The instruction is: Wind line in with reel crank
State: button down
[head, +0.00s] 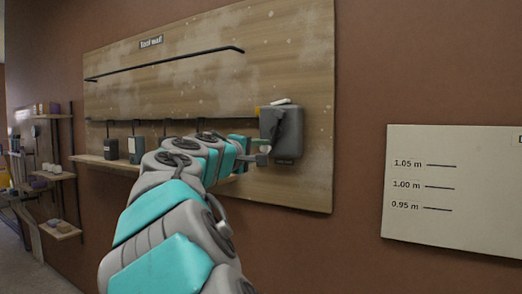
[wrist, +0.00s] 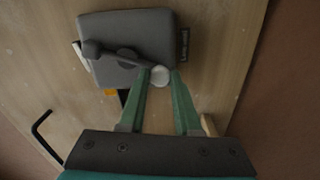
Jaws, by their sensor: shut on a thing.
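The reel (head: 287,130) is a dark grey box on the wooden tool board, right of my arm in the head view. It also shows in the wrist view (wrist: 150,35), with a grey crank arm (wrist: 110,52) across its face. A round pale knob (wrist: 159,76) sits at the crank's end. My gripper (wrist: 160,78) is shut on the crank knob, one green finger on each side. In the head view my gripper (head: 262,153) reaches the reel's left side. The line is hard to make out; a small yellow-orange piece (wrist: 110,92) shows at the reel's edge.
The wooden board (head: 200,60) carries a long black rail (head: 165,62) and a shelf (head: 95,160) with dark boxes. A pale panel with height marks (head: 450,190) hangs at right. Small shelves (head: 55,176) stand at far left. Bare wall lies between board and panel.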

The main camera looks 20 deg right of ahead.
jog(key=c, duration=0.6)
grip_release()
jog(key=v, duration=0.8)
jog(key=shift+b, duration=0.4)
